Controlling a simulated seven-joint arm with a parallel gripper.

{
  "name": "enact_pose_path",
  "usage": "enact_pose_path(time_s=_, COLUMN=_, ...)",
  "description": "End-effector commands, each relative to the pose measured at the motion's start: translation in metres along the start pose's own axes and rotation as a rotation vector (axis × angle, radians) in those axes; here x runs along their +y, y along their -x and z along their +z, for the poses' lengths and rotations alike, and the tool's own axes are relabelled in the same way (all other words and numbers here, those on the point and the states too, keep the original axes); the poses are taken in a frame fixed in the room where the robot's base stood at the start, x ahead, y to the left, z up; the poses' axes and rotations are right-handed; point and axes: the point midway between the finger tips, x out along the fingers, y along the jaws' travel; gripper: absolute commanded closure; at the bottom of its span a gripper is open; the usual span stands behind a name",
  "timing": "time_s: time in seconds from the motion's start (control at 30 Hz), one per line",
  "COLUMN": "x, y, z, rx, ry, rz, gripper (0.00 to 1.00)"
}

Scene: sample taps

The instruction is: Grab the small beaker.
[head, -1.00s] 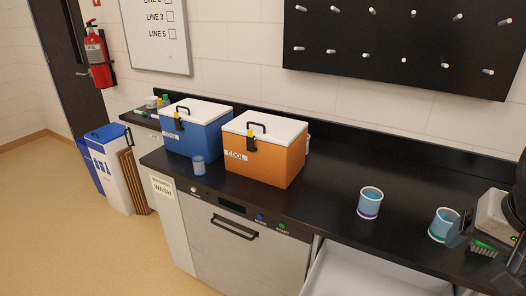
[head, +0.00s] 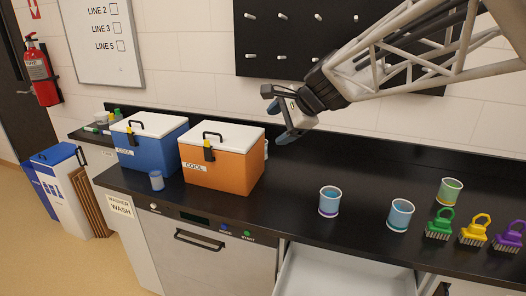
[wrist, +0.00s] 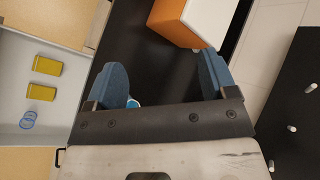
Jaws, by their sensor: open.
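My gripper (head: 281,112) is open and empty in the air, above and right of the orange cooler, well apart from the small beaker. In the wrist view my gripper (wrist: 165,80) has its two blue fingers spread wide. I cannot make out the small beaker there; part of a beaker (wrist: 133,102) shows beside the left finger.
The blue cooler (head: 145,148) and orange cooler (head: 217,170) stand behind and right of the small beaker. Green, yellow and purple brushes (head: 474,230) are at the right. An open drawer (head: 335,276) juts out below the counter. The counter between orange cooler and beakers is clear.

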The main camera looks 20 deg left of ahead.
Motion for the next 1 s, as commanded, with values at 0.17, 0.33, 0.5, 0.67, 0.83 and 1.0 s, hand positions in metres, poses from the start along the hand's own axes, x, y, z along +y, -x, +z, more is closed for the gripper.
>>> enact_pose_path(time_s=0.17, x=-0.048, y=-0.057, z=0.020, rx=-0.073, ry=-0.148, rz=-0.049, gripper=0.22)
enact_pose_path(time_s=0.33, x=-0.087, y=-0.111, z=0.042, rx=-0.143, ry=-0.301, rz=-0.084, gripper=0.22)
enact_pose_path(time_s=0.5, x=-0.122, y=-0.168, z=0.069, rx=-0.212, ry=-0.458, rz=-0.108, gripper=0.22)
enact_pose_path(time_s=0.67, x=-0.149, y=-0.224, z=0.097, rx=-0.276, ry=-0.611, rz=-0.118, gripper=0.22)
enact_pose_path(time_s=0.83, x=-0.169, y=-0.275, z=0.124, rx=-0.330, ry=-0.753, rz=-0.119, gripper=0.22)
enact_pose_path(time_s=1.0, x=-0.178, y=-0.307, z=0.143, rx=-0.363, ry=-0.845, rz=-0.115, gripper=0.22)
